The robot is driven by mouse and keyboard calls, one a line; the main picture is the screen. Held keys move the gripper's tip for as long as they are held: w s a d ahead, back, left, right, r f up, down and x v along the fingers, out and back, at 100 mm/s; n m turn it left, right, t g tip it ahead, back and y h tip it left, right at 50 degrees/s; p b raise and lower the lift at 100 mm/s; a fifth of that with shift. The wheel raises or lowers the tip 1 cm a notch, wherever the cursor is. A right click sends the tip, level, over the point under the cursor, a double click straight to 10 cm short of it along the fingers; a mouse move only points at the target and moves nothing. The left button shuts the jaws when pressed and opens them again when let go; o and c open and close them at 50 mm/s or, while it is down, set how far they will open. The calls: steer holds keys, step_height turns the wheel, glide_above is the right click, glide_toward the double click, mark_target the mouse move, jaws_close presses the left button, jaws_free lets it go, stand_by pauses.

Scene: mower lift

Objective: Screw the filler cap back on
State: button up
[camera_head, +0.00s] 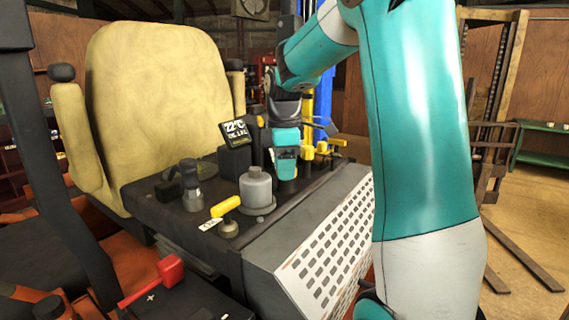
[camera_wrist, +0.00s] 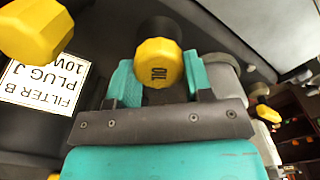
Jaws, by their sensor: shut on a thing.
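The yellow cap (camera_wrist: 159,63) marked "OIL" sits between the teal fingers of my gripper (camera_wrist: 160,80) in the wrist view. The fingers are shut on its sides. A dark round part (camera_wrist: 160,30) shows just behind the cap; I cannot tell whether the cap touches it or is threaded on it.
A display (camera_head: 236,132), a grey cylinder (camera_head: 257,188) and a yellow lever (camera_head: 226,206) stand close to my gripper. Yellow fittings (camera_head: 308,153) stand to its right. A large yellow knob (camera_wrist: 35,28) and a label (camera_wrist: 42,85) lie left in the wrist view. The seat (camera_head: 155,95) is behind.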

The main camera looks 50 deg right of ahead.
steer(key=m+p, duration=0.1)
steer(key=m, duration=0.1)
steer(key=shift+d+r+m, duration=0.1)
steer(key=shift+r+m, duration=0.05)
steer(key=shift+m, duration=0.25)
steer(key=m, duration=0.2)
steer(key=shift+m, duration=0.8)
steer(key=shift+d+m+p, duration=0.1)
steer(key=shift+m+p, duration=0.45)
steer(key=shift+m, duration=0.65)
steer(key=m, duration=0.3)
steer(key=shift+w+d+m+p, duration=0.1)
steer(key=shift+m+p, duration=0.2)
steer(key=shift+m, duration=0.1)
